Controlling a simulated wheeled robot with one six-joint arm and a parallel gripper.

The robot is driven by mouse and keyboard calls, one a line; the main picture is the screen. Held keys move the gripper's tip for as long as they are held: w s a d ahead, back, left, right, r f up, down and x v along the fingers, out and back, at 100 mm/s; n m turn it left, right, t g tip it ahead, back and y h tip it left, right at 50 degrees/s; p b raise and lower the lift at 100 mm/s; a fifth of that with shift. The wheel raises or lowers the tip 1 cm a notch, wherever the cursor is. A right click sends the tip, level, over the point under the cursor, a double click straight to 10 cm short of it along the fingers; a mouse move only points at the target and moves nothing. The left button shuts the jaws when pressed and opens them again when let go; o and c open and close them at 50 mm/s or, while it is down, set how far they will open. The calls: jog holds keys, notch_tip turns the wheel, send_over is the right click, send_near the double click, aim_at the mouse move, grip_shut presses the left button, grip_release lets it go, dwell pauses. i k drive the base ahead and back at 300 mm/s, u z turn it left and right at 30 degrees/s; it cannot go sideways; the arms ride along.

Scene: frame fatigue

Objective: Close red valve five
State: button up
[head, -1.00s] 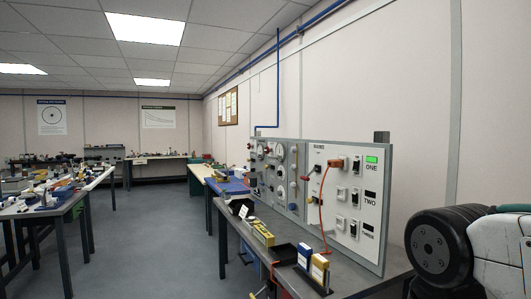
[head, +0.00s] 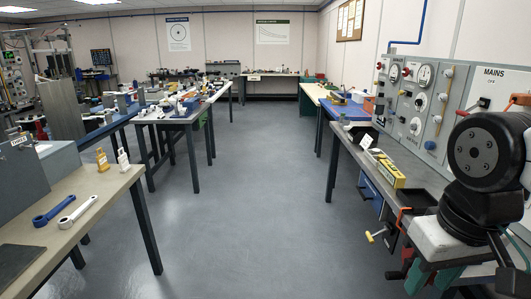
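No valve with a readable number five shows in the head view. A red knob (head: 381,66) sits on the left side of the grey gauge panel (head: 410,95). My arm's dark joint and pale link fill the right side and hide part of the bench and panel.
The right bench (head: 352,150) carries a yellow box (head: 385,175) and a dark tray (head: 418,200). The left bench (head: 105,190) holds a blue wrench (head: 54,210) and a pale wrench (head: 80,212). A wide clear floor (head: 250,210) runs between them.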

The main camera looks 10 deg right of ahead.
aim_at(406, 71)
jog(key=u, duration=0.4)
jog(key=i, duration=4.15)
jog(key=z, duration=1.5)
jog(key=i, duration=1)
jog(key=z, duration=0.45)
